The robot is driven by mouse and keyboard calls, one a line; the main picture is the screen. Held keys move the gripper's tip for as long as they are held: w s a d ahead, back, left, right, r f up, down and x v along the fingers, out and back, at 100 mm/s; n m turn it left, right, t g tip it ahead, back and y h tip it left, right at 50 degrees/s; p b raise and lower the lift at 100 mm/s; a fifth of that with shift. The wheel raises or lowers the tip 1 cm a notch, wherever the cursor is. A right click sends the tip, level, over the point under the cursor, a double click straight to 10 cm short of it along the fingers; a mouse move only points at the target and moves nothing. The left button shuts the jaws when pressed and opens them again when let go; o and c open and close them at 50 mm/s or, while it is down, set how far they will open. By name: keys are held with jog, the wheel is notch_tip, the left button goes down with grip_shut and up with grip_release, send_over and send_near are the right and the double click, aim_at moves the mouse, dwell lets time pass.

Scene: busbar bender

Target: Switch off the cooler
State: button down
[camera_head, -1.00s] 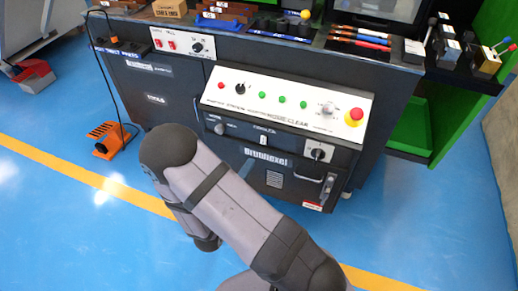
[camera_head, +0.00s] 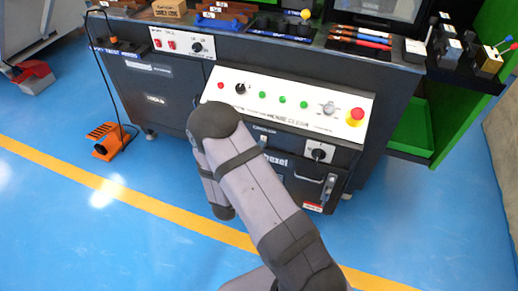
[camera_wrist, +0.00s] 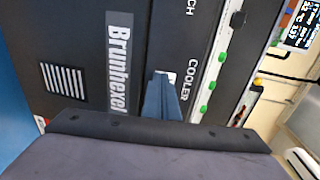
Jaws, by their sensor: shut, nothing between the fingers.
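The machine's cooler switch (camera_head: 263,141), a small pale fitting below its label, shows just right of my arm in the head view. In the wrist view the "COOLER" label (camera_wrist: 188,80) is readable. A small pale part of the switch plate (camera_wrist: 172,76) shows at the tips of my gripper (camera_wrist: 160,77). The gripper's blue fingers are together and point at the switch, hiding most of it. I cannot tell whether they touch it, or which position the switch is in. In the head view my gripper is hidden behind my arm.
Above the switch is a white panel (camera_head: 225,87) with green buttons and a red emergency stop (camera_head: 355,117). A rotary switch (camera_head: 319,153) and handle (camera_head: 328,184) are to the right. An orange foot pedal (camera_head: 108,142) stands on the floor at left. A vent (camera_wrist: 65,80) shows in the wrist view.

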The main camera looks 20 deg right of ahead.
jog(key=f+t+h+b, duration=0.1)
jog(key=b, duration=0.4)
jog(key=shift+w+d+b, duration=0.3)
jog(key=shift+w+d, duration=0.05)
jog(key=shift+r, duration=0.1)
dwell(1.3)
jog(key=p+v, duration=0.1)
jog(key=v, duration=1.3)
jog(key=shift+s+a+f, duration=0.25)
jog(key=shift+s+f, duration=0.05)
jog(key=shift+f, duration=0.15)
